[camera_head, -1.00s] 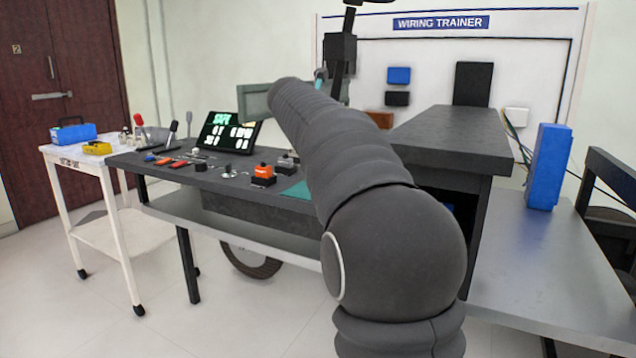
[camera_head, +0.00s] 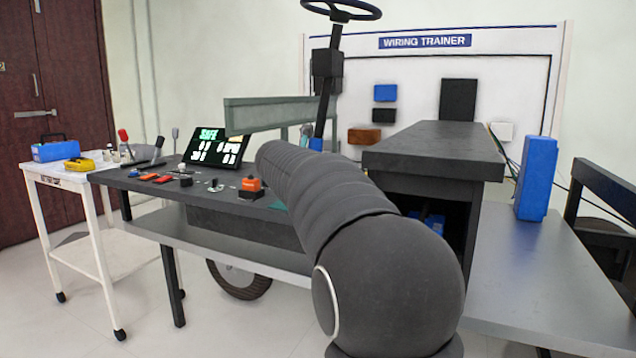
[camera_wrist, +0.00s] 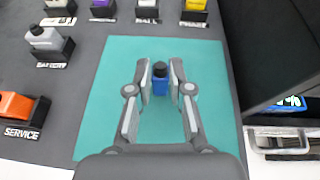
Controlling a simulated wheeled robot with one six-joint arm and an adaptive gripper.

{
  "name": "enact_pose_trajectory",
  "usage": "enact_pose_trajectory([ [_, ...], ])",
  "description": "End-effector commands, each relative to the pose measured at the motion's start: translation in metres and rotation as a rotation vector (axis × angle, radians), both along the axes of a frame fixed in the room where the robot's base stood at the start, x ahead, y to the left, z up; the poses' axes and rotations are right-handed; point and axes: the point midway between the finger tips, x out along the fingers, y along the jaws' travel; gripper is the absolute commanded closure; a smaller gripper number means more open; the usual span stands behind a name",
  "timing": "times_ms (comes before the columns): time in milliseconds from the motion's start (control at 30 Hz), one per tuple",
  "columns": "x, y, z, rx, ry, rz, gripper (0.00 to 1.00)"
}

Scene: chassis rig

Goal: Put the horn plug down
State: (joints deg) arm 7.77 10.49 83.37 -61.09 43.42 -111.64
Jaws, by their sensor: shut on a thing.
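The horn plug (camera_wrist: 160,86) is a small blue block with a black top. In the wrist view it is between the two grey fingers of my gripper (camera_wrist: 161,72), which are shut on it. It is over the teal mat (camera_wrist: 110,85); I cannot tell whether it touches the mat. In the head view my own arm hides the gripper and the plug, and only a sliver of the mat (camera_head: 279,205) shows beside the arm.
Left of the mat are a grey plug labelled BATTERY (camera_wrist: 46,40) and an orange SERVICE plug (camera_wrist: 18,106). Several more plugs line the far side, including a yellow one (camera_wrist: 195,5). A dark raised box (camera_head: 430,140) stands to the right.

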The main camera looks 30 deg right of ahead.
Motion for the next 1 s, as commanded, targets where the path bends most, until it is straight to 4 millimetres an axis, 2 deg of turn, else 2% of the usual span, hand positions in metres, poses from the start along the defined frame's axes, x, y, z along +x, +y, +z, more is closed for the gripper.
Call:
enact_pose_trajectory([
  [233, 0.0, -0.001, -0.002, 0.0, 0.0, -0.001, 1.0],
  [267, 0.0, -0.001, -0.002, 0.0, 0.0, -0.001, 0.78],
  [300, 0.0, -0.001, -0.002, 0.0, 0.0, -0.001, 0.68],
  [367, 0.0, -0.001, -0.002, 0.0, 0.0, -0.001, 0.55],
  [733, 0.0, -0.001, 0.003, 0.0, 0.0, -0.001, 0.55],
  [1000, -0.025, 0.029, 0.018, 0.001, -0.002, 0.002, 0.55],
])
